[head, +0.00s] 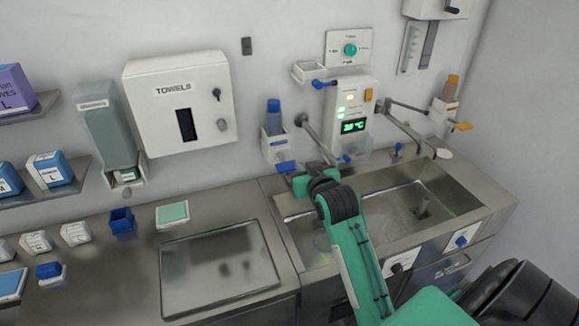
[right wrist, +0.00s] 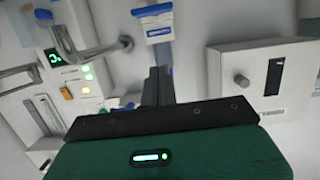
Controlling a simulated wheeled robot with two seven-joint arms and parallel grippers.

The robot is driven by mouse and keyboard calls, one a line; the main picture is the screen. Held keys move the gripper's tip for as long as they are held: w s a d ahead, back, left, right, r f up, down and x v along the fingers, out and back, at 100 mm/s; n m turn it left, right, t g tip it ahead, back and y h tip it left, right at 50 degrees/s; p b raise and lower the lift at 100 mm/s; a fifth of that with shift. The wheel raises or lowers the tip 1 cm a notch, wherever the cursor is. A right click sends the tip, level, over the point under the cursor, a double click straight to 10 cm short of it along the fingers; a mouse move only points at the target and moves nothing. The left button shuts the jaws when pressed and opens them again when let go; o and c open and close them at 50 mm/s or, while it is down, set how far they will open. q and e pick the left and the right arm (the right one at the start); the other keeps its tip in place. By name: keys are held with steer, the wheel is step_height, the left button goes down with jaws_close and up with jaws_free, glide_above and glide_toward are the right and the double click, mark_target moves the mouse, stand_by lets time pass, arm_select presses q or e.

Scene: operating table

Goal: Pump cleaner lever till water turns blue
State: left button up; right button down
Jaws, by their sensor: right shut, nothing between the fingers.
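A white wall dispenser (head: 275,146) with a blue-capped bottle (head: 274,122) and a blue lever (head: 286,167) hangs left of the sink taps. In the right wrist view the dispenser (right wrist: 158,33) shows upside down, with its blue lever (right wrist: 153,10) at the top. My right gripper (head: 292,177) is at the lever's height, close by it; I cannot tell whether they touch. Its dark fingers (right wrist: 158,72) are shut and empty, in front of the bottle. The steel sink (head: 440,222) is partly hidden by my right arm; no clearly blue water shows. My left gripper is not in view.
A second dispenser with an orange lever (head: 461,126) hangs at the right. Two metal taps (head: 316,139) reach over the sink beside a green-lit panel (head: 354,125). A towel box (head: 180,105) is on the wall to the left. A bare steel tray (head: 220,268) lies left of the sink.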

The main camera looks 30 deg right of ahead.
steer(key=p, duration=0.4)
glide_above(290, 166)
steer(key=s+a, duration=0.2)
steer(key=s, duration=0.1)
step_height(290, 166, down, 2)
steer(key=f, duration=0.2)
steer(key=w+f+p, duration=0.1)
steer(key=shift+d+f, duration=0.15)
steer(key=shift+d, duration=0.15)
steer(key=shift+s+f, duration=0.1)
steer(key=shift+f, duration=0.5)
